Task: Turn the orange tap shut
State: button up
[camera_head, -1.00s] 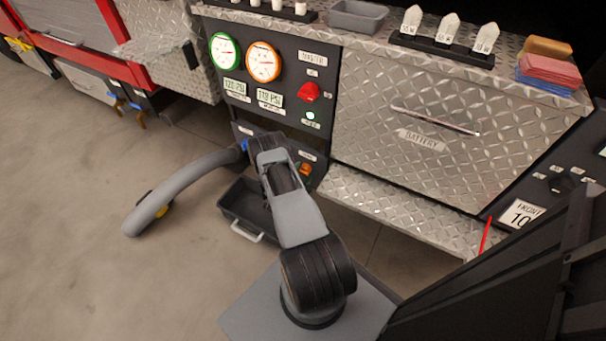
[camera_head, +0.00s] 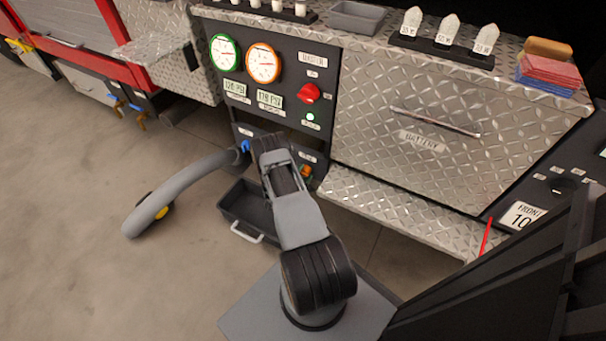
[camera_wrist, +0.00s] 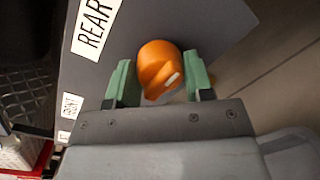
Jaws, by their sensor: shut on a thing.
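The orange tap (camera_wrist: 160,68) is a rounded orange knob with a pale mark, on a dark panel in the wrist view. My gripper (camera_wrist: 160,80) has its two green fingers on either side of the knob and is shut on it. In the head view a small part of the orange tap (camera_head: 305,170) shows low on the dark pump panel, just right of my arm. My gripper's fingers are hidden behind my arm there.
A blue tap (camera_head: 245,146) with a thick grey hose (camera_head: 180,190) is left of my arm. A dark bin (camera_head: 236,213) stands on the floor below. A diamond-plate step (camera_head: 400,208) juts out at right. A REAR label (camera_wrist: 95,27) is beside the tap.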

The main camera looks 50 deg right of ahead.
jog(key=n+b, duration=0.2)
jog(key=n, duration=0.2)
jog(key=shift+f, duration=0.15)
jog(key=n+b, duration=0.1)
jog(key=n, duration=0.3)
jog(key=shift+n+h, duration=0.3)
jog(key=shift+n, duration=0.1)
jog(key=n+t+b, duration=0.1)
jog(key=n, duration=0.3)
jog(key=shift+n, duration=0.4)
jog(key=shift+n+t+b, duration=0.35)
jog(key=shift+n+t, duration=0.05)
jog(key=shift+n, duration=2.2)
jog(key=o, duration=0.9)
